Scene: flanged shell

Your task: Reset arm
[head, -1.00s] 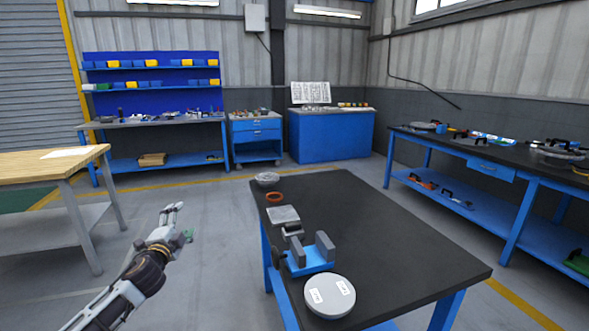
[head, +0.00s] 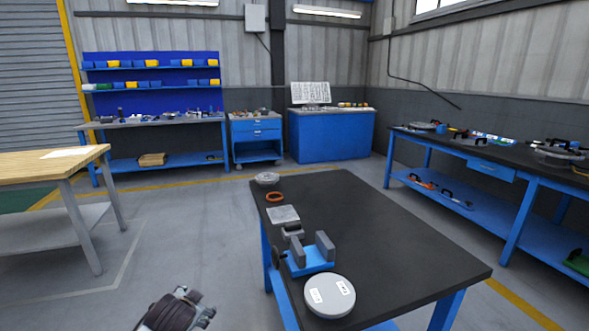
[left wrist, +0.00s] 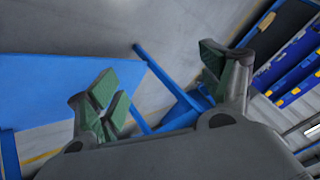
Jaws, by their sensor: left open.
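My left gripper shows in the left wrist view (left wrist: 168,95) with its two green-padded fingers spread wide and nothing between them. In the head view only part of my left arm (head: 172,312) shows at the bottom edge, left of the dark-topped table (head: 400,240), apart from it. My right gripper is in neither view. On the table stand a round grey flanged disc (head: 330,296) with white labels, a blue vise-like fixture (head: 312,261) with grey jaws, a grey plate (head: 283,214), an orange ring (head: 275,197) and a grey bowl-shaped part (head: 267,179).
A wood-topped table (head: 40,168) stands at the left. A long blue bench (head: 480,158) with tools runs along the right. A blue shelved workbench (head: 150,120) and a blue cabinet (head: 330,135) stand at the back. The dark table's right half and the floor between tables are clear.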

